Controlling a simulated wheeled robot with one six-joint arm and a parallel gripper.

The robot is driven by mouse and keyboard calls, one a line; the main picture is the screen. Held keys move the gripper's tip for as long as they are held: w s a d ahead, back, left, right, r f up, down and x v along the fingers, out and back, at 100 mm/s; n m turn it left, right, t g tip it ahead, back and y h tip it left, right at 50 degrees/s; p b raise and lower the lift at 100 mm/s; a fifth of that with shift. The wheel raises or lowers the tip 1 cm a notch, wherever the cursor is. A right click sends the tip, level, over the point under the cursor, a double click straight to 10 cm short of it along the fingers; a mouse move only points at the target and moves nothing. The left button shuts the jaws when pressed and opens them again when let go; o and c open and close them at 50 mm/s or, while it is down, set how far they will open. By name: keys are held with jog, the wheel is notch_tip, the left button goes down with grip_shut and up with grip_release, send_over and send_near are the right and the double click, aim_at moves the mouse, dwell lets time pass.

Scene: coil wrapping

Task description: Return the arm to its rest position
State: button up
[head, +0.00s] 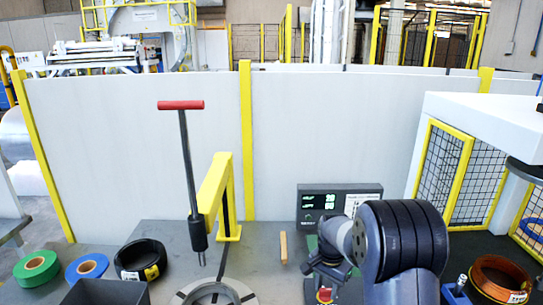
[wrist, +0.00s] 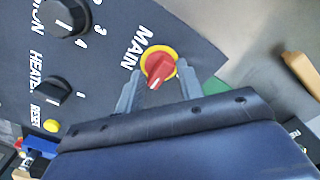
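My arm (head: 402,245) reaches forward at the right of the head view, bent downward. My gripper (head: 325,272) is at its end, low over the bench and partly hidden by the arm. In the wrist view my gripper (wrist: 158,70) is open, its two grey fingers apart. A red rotary switch on a yellow ring (wrist: 159,64), labelled MAIN, shows between the fingertips. I see gaps beside the red handle; whether a finger touches the ring I cannot tell. A bit of the red switch (head: 324,294) shows below the gripper in the head view.
The dark panel (wrist: 105,70) carries black knobs. A wooden piece (head: 283,247) stands left of the gripper. A display box (head: 338,194) is behind it. A red-handled tool (head: 181,105) rises by a yellow post. Rolls and a black coil (head: 140,260) lie left; an orange coil (head: 500,280) lies right.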

jog(key=n+p, duration=0.1)
jog(key=n, duration=0.2)
jog(key=shift+n, duration=0.4)
jog(key=n+p, duration=0.1)
jog(key=n, duration=0.3)
jog(key=shift+w+r, duration=0.1)
jog(key=shift+r, duration=1.2)
